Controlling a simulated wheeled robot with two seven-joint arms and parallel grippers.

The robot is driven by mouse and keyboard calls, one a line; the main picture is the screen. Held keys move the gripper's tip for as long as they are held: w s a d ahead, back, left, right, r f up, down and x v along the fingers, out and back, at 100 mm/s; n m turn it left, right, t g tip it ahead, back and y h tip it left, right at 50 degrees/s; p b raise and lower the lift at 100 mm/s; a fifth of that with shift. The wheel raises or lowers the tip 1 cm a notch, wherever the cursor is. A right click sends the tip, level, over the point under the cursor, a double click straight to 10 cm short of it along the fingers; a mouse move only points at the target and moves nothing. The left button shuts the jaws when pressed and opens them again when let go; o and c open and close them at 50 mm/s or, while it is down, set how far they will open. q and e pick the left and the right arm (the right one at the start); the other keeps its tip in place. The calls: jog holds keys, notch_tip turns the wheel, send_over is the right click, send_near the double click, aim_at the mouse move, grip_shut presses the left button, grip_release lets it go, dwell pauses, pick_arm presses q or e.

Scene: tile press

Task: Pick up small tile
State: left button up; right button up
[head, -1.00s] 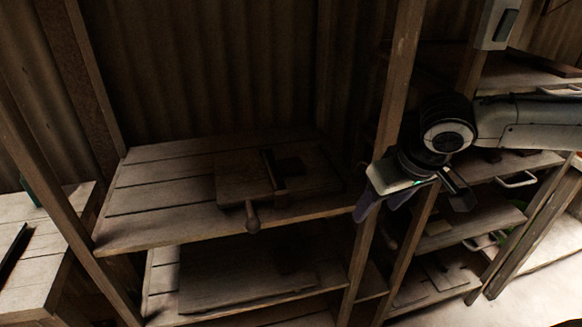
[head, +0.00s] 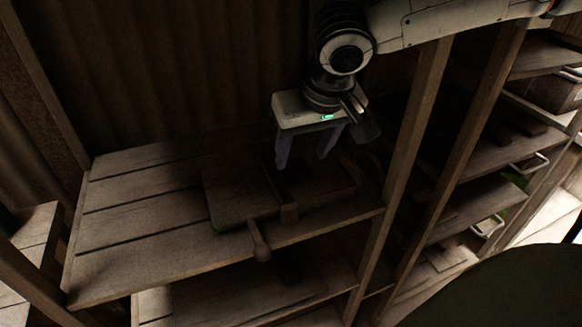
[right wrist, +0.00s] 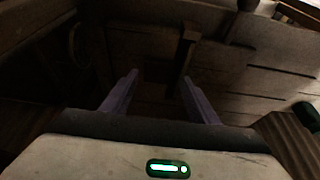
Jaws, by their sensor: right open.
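The tile press (head: 232,197) is a dark wooden board with a bar across it and a round-ended handle (head: 260,241) at its front, lying on the upper shelf. A small dark square, likely the small tile (right wrist: 158,70), lies on the press beside the bar in the right wrist view. In the head view it is too dark to make out behind the fingers. My right gripper (head: 304,158) is open and empty, pointing down over the press. In the right wrist view its two purple fingers (right wrist: 158,79) stand to either side of the dark square. My left gripper is out of view.
The shelf (head: 130,240) is clear to the left of the press. Wooden posts (head: 410,150) stand close to the right of the gripper. A corrugated wall (head: 180,80) is behind. More shelves with metal handles (head: 488,226) are at the right.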

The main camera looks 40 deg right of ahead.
aim_at(297, 171)
jog(key=x, duration=0.6)
jog(key=shift+w+d+f, duration=0.1)
jog(key=shift+w+d, duration=0.1)
jog(key=shift+w, duration=0.1)
jog(key=c, duration=0.9)
jog(key=shift+c, duration=0.2)
